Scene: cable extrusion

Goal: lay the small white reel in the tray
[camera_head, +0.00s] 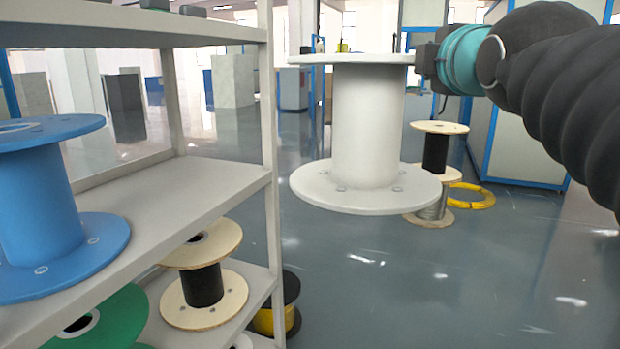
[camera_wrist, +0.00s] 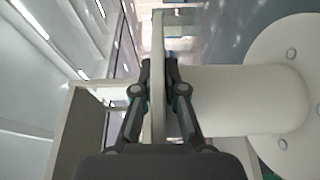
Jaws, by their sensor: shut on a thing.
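A white reel (camera_head: 367,125) hangs upright in the air in the head view, to the right of the shelf rack. My gripper (camera_head: 418,60) is at its upper right, at the top flange. In the wrist view the two fingers of my gripper (camera_wrist: 160,72) are shut on the edge of that flange, one finger on each side. The reel's white barrel (camera_wrist: 250,100) and its other flange (camera_wrist: 290,45) show at the right there. No tray can be made out in either view.
A grey shelf rack (camera_head: 215,187) stands at the left, holding a blue reel (camera_head: 40,215), a wood-flanged black reel (camera_head: 203,285) and a green reel (camera_head: 110,320). More reels (camera_head: 435,150) and a yellow coil (camera_head: 470,196) stand on the floor behind. Open floor (camera_head: 400,300) lies below the white reel.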

